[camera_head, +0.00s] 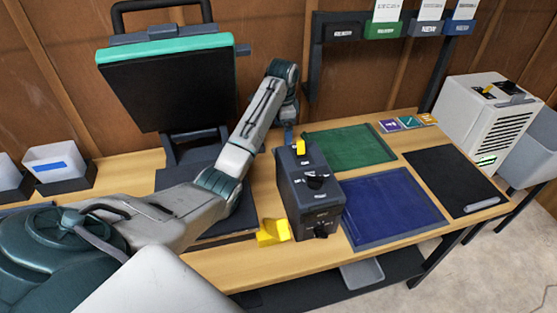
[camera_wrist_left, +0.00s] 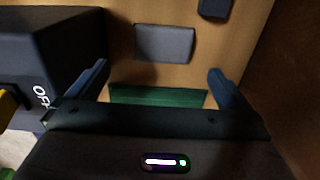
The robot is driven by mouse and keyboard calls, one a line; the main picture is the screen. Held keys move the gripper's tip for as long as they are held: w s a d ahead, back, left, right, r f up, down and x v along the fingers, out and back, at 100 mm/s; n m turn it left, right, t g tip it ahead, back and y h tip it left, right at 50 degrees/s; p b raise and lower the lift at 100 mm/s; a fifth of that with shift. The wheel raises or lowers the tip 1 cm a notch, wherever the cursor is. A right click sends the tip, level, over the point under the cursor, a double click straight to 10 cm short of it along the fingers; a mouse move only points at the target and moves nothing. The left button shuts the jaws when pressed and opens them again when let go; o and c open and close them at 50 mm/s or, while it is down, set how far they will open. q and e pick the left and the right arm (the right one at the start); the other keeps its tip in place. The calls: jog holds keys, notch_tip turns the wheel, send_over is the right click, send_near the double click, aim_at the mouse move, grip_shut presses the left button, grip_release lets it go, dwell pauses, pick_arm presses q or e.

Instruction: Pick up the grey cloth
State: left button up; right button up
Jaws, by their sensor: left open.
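A flat grey rectangle that looks like the grey cloth (camera_wrist_left: 165,43) lies on the wooden bench top in the left wrist view, beyond my fingertips. I cannot make it out in the head view. My left gripper (camera_wrist_left: 160,82) is open and empty, with one dark blue finger at each side and the cloth ahead, apart from them. In the head view my left gripper (camera_head: 288,134) is behind the dark machine, mostly hidden. My right gripper is not in view.
The dark machine (camera_head: 310,192) with a yellow switch stands close to my left gripper. A green mat (camera_head: 350,147), a blue mat (camera_head: 392,207) and a black mat (camera_head: 455,178) lie to its right. A yellow block (camera_head: 273,232) sits near the front edge. A wooden wall stands behind.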

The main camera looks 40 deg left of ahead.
pick_arm(q)
jog(key=f, duration=0.4)
jog(key=f+p, duration=0.1)
jog(key=shift+w+a+f, duration=0.25)
jog(key=shift+a+f, duration=0.15)
jog(key=shift+w+d+f, duration=0.1)
jog(key=shift+f, duration=0.05)
jog(key=shift+w+d+f, duration=0.1)
jog(key=shift+d+f, duration=0.15)
notch_tip(320, 180, down, 4)
jog(key=shift+w+r+p, duration=0.1)
jog(key=shift+r+p, duration=0.05)
jog(key=shift+p, duration=0.65)
jog(key=shift+f, duration=0.3)
jog(key=shift+a+f, duration=0.1)
jog(key=shift+s, duration=0.25)
jog(key=c, duration=0.7)
